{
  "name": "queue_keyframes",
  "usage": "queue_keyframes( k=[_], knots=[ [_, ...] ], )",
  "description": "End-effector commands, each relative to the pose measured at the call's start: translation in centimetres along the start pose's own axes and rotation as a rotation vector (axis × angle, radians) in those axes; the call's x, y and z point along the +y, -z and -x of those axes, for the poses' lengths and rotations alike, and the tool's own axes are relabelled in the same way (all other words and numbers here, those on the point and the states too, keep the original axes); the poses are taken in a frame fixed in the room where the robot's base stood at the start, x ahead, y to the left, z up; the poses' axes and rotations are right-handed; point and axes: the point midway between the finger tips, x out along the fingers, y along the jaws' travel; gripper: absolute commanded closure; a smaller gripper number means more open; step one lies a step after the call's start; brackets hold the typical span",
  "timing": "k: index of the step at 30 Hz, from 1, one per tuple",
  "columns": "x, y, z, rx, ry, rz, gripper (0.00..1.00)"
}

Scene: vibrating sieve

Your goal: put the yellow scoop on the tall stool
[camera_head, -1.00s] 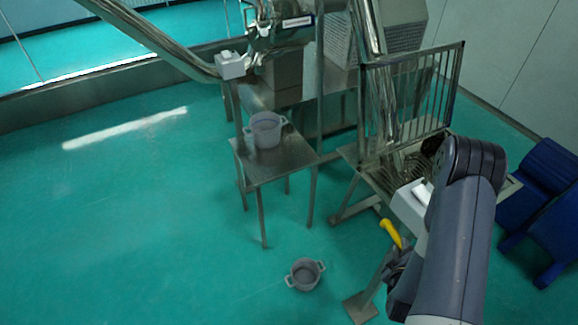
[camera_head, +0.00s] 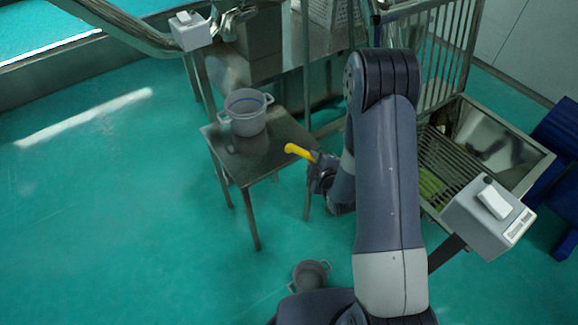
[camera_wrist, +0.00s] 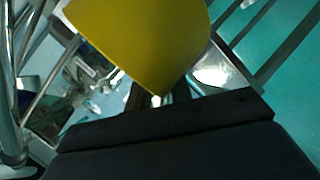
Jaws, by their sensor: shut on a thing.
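The yellow scoop (camera_head: 300,151) is held in my gripper (camera_head: 319,165), which is shut on it. In the head view it shows against the front right edge of the tall metal stool (camera_head: 232,158); its height above the stool top is hard to tell. In the wrist view the yellow scoop (camera_wrist: 145,40) fills the upper middle, just beyond my dark gripper (camera_wrist: 157,97), with its far end cut off by the frame. A grey two-handled pot (camera_head: 247,115) stands on the back part of the stool top.
The front part of the stool top is bare. Another grey pot (camera_head: 310,274) sits on the green floor, partly behind my arm. A metal tray with a grate (camera_head: 500,140) and a grey box (camera_head: 490,220) are at the right. The floor at left is clear.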

Motion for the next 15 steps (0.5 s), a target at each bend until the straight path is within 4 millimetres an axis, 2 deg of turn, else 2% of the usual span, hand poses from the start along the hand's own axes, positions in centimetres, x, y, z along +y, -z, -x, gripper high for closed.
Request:
queue_keyframes(
  k=[1, 6, 10, 15],
  knots=[
    [-0.5, 0.4, -1.8, 0.041, 0.006, 0.021, 1.00],
    [0.7, 2.6, -5.2, 0.154, 0.061, 0.076, 1.00],
    [1.9, 3.7, -6.8, 0.207, 0.089, 0.100, 1.00],
    [3.4, 4.3, -7.8, 0.238, 0.108, 0.112, 1.00]
  ],
)
